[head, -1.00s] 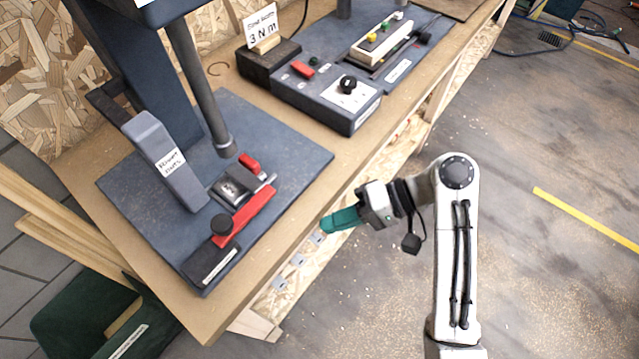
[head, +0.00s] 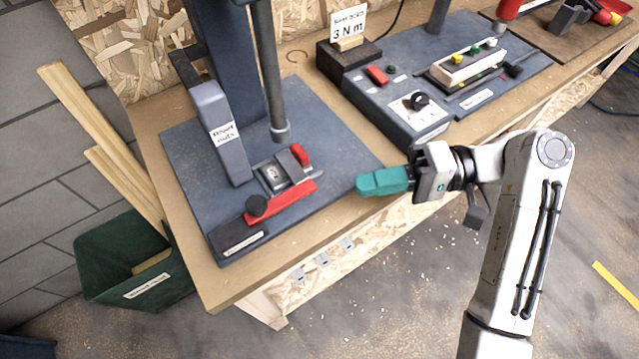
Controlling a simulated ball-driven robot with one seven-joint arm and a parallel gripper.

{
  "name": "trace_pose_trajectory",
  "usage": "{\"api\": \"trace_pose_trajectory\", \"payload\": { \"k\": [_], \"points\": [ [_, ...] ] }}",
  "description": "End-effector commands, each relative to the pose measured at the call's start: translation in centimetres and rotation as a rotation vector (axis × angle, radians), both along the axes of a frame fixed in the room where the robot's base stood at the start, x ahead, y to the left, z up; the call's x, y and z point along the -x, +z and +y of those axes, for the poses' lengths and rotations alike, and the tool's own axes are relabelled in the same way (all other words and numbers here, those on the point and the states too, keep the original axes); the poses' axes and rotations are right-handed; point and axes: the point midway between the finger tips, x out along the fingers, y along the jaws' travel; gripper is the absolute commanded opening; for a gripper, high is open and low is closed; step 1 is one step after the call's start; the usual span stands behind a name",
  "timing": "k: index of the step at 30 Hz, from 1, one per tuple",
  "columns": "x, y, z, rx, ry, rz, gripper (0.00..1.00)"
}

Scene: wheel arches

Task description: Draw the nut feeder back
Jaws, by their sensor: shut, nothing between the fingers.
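The nut feeder stands on a dark blue baseplate (head: 330,130). Its grey upright box (head: 222,135) carries a label that seems to read "Rivet nuts". In front of it lies a red slide bar (head: 285,203) with a black round knob (head: 257,205) at its left end. A grey block (head: 283,170) with a small red part (head: 300,154) sits behind the bar. A dark vertical rod (head: 272,75) ends above the plate. My gripper (head: 362,185), with teal fingers, is shut and empty, to the right of the red bar and apart from it, near the bench's front edge.
A dark control box (head: 405,100) with a black dial stands behind my gripper, beside a "3 N m" sign (head: 348,25). A green bin (head: 130,262) stands on the floor at left. Wooden planks (head: 100,130) lean by the bench's left end.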

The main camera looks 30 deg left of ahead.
Motion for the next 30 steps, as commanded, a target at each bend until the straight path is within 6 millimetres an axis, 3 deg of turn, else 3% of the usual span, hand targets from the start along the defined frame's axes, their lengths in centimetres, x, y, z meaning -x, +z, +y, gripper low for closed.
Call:
{"api": "trace_pose_trajectory", "payload": {
  "k": [18,30],
  "points": [
    [7.1,-1.5,8.1,0.001,0.003,0.001,0.00],
    [8.7,-2.0,10.1,0.001,0.000,-0.001,0.00]
  ]
}}
